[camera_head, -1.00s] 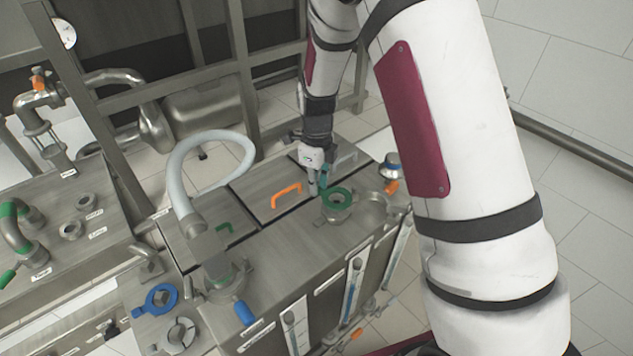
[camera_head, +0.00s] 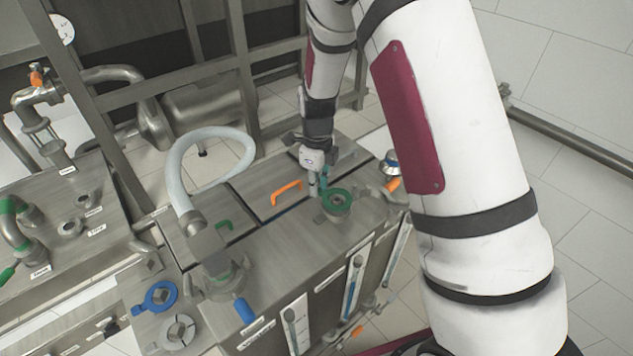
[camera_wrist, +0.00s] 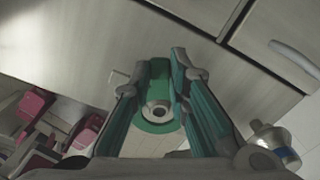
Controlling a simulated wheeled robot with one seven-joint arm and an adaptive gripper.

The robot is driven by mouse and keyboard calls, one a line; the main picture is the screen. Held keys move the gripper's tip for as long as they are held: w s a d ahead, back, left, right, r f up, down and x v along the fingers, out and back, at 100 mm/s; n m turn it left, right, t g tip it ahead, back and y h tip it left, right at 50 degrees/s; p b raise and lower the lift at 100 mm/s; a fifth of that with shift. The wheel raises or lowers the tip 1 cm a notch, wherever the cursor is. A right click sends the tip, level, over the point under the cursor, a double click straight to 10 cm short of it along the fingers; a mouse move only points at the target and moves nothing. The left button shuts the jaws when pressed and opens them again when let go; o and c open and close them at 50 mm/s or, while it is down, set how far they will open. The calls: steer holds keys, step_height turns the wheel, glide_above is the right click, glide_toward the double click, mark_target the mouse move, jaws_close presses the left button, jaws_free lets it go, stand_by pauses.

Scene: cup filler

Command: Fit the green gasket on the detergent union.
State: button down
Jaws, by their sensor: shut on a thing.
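The green gasket (camera_head: 337,194) is a flat ring at the top of a short metal fitting (camera_head: 338,210) on the right part of the steel cabinet top. My gripper (camera_head: 320,190) is at the ring's left edge, pointing down and shut on it. In the wrist view the green ring (camera_wrist: 146,126) lies between my two fingers (camera_wrist: 160,75), with a round metal centre showing through its hole. The fingers hide its sides. I cannot read a label saying which union this is, nor tell whether the ring is fully seated or slightly above.
An orange handle (camera_head: 287,192) stands left of my gripper. The cabinet top's middle front (camera_head: 285,245) is clear.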

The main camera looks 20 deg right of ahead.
steer(key=shift+f, duration=0.8)
steer(key=c, duration=1.4)
jaws_free()
steer(key=shift+c, duration=0.2)
steer(key=shift+r, duration=0.1)
step_height(320, 180, up, 17)
steer(key=p, duration=0.1)
steer(key=shift+p, duration=0.4)
steer(key=shift+s, duration=0.1)
